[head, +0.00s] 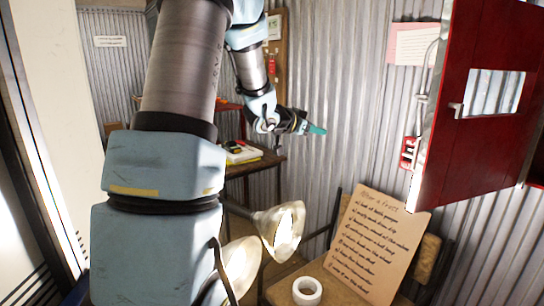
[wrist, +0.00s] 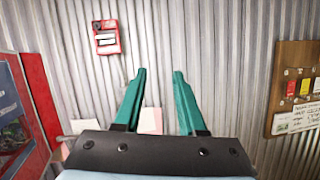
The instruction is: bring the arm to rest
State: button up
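My arm reaches up and across the left half of the head view and bends down toward the corrugated wall. My gripper (head: 316,129) hangs in the air in front of that wall, its teal fingers pointing right. In the wrist view, the two teal fingers of my gripper (wrist: 158,72) stand apart with nothing between their tips. The wall shows through the gap. The gripper touches nothing that I can see.
An open red cabinet door (head: 490,100) juts out at the right. A handwritten board (head: 378,240) leans on a chair, with a tape roll (head: 307,291) beside it. Lamps (head: 280,228) stand below my arm. A red wall box (wrist: 106,37) and key board (wrist: 296,88) show ahead.

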jog(key=s+a+f+n+y, duration=0.2)
jog(key=a+f+y, duration=0.1)
jog(key=a, duration=0.2)
jog(key=s+a+f+n+y, duration=0.2)
jog(key=a+y, duration=0.1)
jog(key=a, duration=0.2)
jog(key=s+a+f+n+g+y, duration=0.1)
jog(key=s+a+f+n+g, duration=0.1)
jog(key=s, duration=0.5)
jog(key=s+a+f+n+g+y, duration=0.1)
jog(key=s+a+f+n+g, duration=0.1)
jog(key=s, duration=0.6)
jog(key=s+a+f+n+g+y, duration=0.2)
jog(key=s+a+f+g, duration=0.2)
jog(key=s, duration=0.4)
jog(key=shift+s+a+f, duration=0.25)
jog(key=shift+a+f, duration=0.1)
jog(key=shift+a, duration=0.5)
